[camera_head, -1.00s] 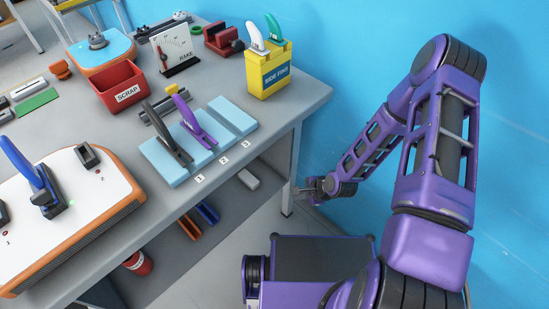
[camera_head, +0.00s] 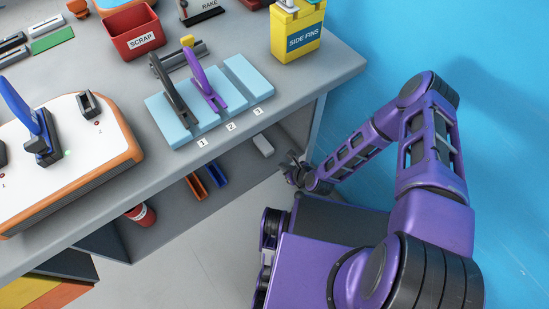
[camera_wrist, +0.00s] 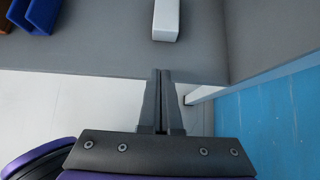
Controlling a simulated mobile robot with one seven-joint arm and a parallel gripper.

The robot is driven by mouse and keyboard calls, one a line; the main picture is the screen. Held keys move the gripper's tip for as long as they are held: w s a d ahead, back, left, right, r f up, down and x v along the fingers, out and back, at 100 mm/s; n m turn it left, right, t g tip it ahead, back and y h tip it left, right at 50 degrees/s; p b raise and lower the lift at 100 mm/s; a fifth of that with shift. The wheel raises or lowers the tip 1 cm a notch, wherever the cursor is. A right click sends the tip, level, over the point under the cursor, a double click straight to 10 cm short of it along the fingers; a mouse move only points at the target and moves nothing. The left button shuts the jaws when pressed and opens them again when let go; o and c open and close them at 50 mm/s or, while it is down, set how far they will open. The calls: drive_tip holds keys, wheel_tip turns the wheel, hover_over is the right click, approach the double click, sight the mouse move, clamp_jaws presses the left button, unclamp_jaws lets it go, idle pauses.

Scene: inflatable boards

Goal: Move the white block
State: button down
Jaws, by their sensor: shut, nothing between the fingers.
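The white block (camera_head: 263,145) lies on the grey lower shelf under the bench, near its right end. In the wrist view the white block (camera_wrist: 166,20) shows at the top centre, cut off by the frame edge. My gripper (camera_head: 292,170) is at the shelf's front, to the right of and a little below the block in the head view. In the wrist view my gripper (camera_wrist: 161,75) has its fingers together and empty, pointing towards the block, with a gap between the fingertips and the block.
The shelf (camera_wrist: 110,52) also holds blue (camera_head: 216,173) and orange (camera_head: 195,187) channel pieces and a red can (camera_head: 141,215). The benchtop (camera_head: 330,70) overhangs the shelf. The blue wall (camera_head: 440,40) is to the right.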

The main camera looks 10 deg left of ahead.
sight(263, 145)
drive_tip(key=w+a+f, duration=0.1)
drive_tip(key=w+a, duration=0.1)
drive_tip(key=a, duration=0.1)
drive_tip(key=shift+w+f, duration=0.3)
drive_tip(key=shift+f, duration=0.1)
drive_tip(key=shift+w+a, duration=0.6)
drive_tip(key=shift+a, duration=0.05)
